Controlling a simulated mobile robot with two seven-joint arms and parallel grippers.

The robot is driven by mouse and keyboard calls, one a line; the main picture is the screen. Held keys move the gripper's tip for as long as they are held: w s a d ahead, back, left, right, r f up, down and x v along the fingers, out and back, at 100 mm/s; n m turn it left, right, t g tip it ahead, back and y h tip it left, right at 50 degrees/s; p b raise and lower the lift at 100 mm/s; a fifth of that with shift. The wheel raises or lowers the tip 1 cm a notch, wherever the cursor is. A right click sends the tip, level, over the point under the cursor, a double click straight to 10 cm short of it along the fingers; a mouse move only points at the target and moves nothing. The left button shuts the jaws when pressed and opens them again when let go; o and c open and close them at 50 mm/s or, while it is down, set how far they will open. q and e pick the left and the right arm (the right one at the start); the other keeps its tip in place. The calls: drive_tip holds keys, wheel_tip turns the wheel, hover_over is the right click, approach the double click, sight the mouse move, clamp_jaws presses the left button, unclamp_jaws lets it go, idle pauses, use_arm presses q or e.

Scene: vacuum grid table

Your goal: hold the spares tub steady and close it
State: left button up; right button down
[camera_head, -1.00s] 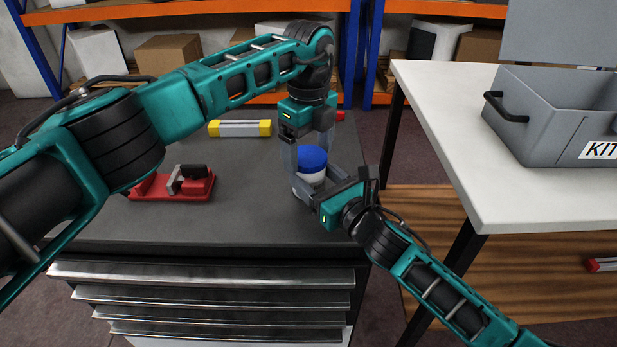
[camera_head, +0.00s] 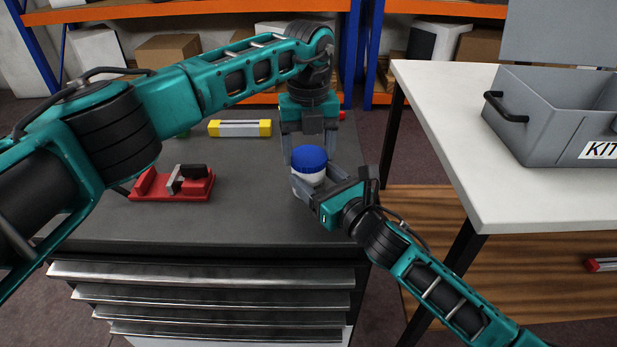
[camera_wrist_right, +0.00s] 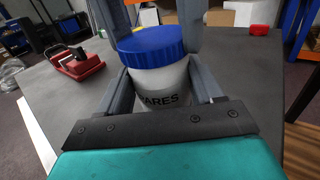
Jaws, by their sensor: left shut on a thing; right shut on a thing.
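The white spares tub (camera_head: 312,178) stands upright near the right edge of the dark cabinet top, with its blue lid (camera_head: 309,158) on top. The right wrist view shows the tub (camera_wrist_right: 160,82) with part of its label, "ARES", and the lid (camera_wrist_right: 152,42) sitting about level. My right gripper (camera_head: 313,184) is shut on the tub's body from the front right. My left gripper (camera_head: 308,160) reaches down from above and is shut on the lid, one finger on each side. Whether the lid is fully seated cannot be told.
A red fixture (camera_head: 172,184) with a grey part lies on the cabinet top (camera_head: 225,215) at the left. A yellow-ended grey item (camera_head: 240,128) lies behind. A grey KIT box (camera_head: 545,120) stands on the white table (camera_head: 450,120) to the right.

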use_arm(q)
drive_tip(key=m, duration=0.5)
drive_tip(key=shift+m, duration=0.4)
drive_tip(key=m, duration=0.5)
drive_tip(key=shift+m, duration=0.3)
drive_tip(key=m, duration=1.2)
drive_tip(key=o, duration=1.2)
drive_tip(key=shift+c, duration=0.2)
drive_tip(key=shift+r, duration=2.2)
